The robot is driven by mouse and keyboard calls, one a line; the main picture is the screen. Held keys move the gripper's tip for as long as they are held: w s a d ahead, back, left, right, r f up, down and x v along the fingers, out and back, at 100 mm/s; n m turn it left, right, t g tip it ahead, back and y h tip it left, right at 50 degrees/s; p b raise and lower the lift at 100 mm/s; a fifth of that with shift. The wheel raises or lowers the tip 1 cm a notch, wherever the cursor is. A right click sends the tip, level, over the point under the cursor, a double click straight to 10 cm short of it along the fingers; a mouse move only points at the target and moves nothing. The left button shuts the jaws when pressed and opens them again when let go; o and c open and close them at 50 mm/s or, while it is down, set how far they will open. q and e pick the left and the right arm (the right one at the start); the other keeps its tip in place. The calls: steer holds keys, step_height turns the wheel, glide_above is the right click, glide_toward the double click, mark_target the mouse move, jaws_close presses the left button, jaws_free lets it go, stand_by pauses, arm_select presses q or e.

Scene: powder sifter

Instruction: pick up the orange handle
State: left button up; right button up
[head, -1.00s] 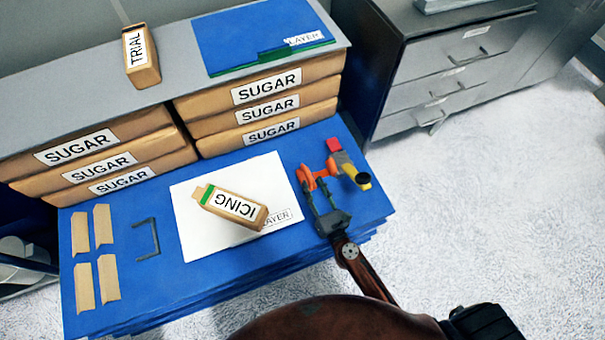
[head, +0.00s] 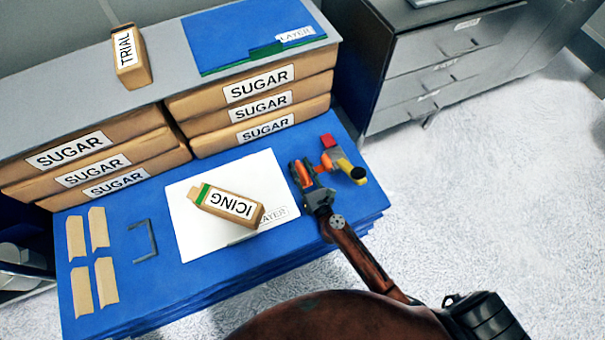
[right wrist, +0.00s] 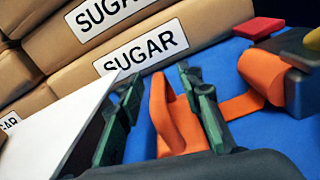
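The orange handle (head: 303,173) is part of a small device (head: 343,163) with grey, red and yellow parts, at the right end of the blue table. It also shows in the right wrist view (right wrist: 175,118), standing up from the blue surface and joined to the body by an orange arm. My right gripper (head: 302,168) is at the handle with one finger on each side. In the right wrist view the dark green fingers (right wrist: 160,95) are apart, with a gap to the left of the handle. The right finger is close to it; contact cannot be told. My left gripper is out of view.
A white sheet (head: 190,230) lies left of the gripper, with an icing package (head: 228,204) on it. Stacked sugar bags (head: 258,85) stand behind. Tan pieces (head: 98,228) and a grey bracket (head: 150,240) lie at the left. Grey drawers (head: 440,75) stand at the right.

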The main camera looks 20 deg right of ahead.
steer(key=shift+c, duration=0.3)
jaws_close()
steer(key=shift+r, duration=0.1)
stand_by(0.5)
